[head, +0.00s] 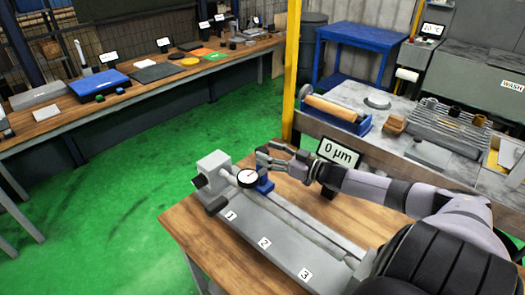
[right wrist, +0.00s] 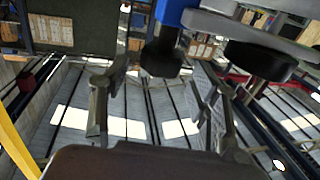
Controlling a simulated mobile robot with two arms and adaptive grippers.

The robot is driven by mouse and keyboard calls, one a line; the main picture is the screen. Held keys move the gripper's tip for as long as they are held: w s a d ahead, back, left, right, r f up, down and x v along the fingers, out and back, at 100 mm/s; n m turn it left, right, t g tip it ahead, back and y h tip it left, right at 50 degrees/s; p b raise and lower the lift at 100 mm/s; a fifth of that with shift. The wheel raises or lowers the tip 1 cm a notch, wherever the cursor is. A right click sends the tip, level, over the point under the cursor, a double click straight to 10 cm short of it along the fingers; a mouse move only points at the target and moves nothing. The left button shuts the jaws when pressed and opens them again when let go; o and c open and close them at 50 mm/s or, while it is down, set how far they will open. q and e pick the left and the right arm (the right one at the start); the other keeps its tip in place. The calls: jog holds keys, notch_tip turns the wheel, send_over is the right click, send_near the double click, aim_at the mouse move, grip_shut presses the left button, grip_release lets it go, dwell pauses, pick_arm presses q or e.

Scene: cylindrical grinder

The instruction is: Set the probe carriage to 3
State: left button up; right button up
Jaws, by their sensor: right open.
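The probe carriage, a blue block (head: 265,184) with a round white dial gauge (head: 248,177), sits on the grey bench rail (head: 312,226) near the label 1 (head: 231,216). Label 2 (head: 264,243) and label 3 (head: 305,275) follow along the bench toward the lower right. My right gripper (head: 263,153) is open and empty, just above and behind the carriage. In the right wrist view, a blue post with a black knob (right wrist: 163,55) shows beyond the open fingers, and a grey disc with a black underside (right wrist: 258,58) is at the right. My left gripper is not in view.
A display reading 0 µm (head: 338,154) stands behind the bench, close to my right forearm. A grey headstock (head: 212,168) is at the rail's left end. A yellow post (head: 292,70) rises behind. The rail toward 3 looks clear.

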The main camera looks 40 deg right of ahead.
jog(key=shift+x, duration=1.4)
grip_shut()
